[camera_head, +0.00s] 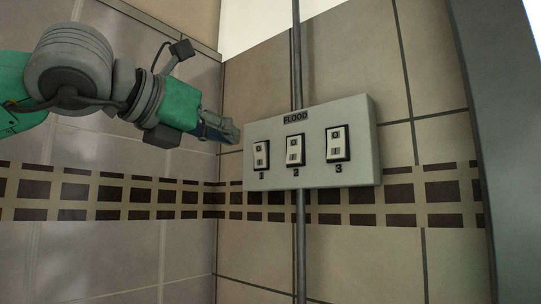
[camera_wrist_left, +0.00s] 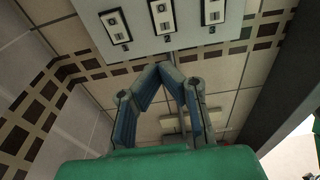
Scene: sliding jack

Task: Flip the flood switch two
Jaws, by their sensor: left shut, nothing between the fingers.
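A grey box labelled FLOOD (camera_head: 358,112) is on the tiled wall, with three rocker switches numbered 1, 2 and 3. Switch two (camera_head: 295,150) is the middle one, a pale rocker in a dark frame; its exact tilt is hard to tell. The box's switches also show at the top of the left wrist view, the middle one there (camera_wrist_left: 162,16). My left gripper (camera_head: 236,134) is shut and empty, at the box's left edge near switch 1. Its fingers meet at the tips in the left wrist view (camera_wrist_left: 163,66), below the switches in that picture. My right gripper is not in view.
Switch 1 (camera_head: 261,155) and switch 3 (camera_head: 338,144) flank switch two. A vertical pipe (camera_head: 300,240) runs above and below the box. A wall corner lies just left of the box, and a grey post (camera_head: 500,130) stands at the right. Space before the box's right side looks clear.

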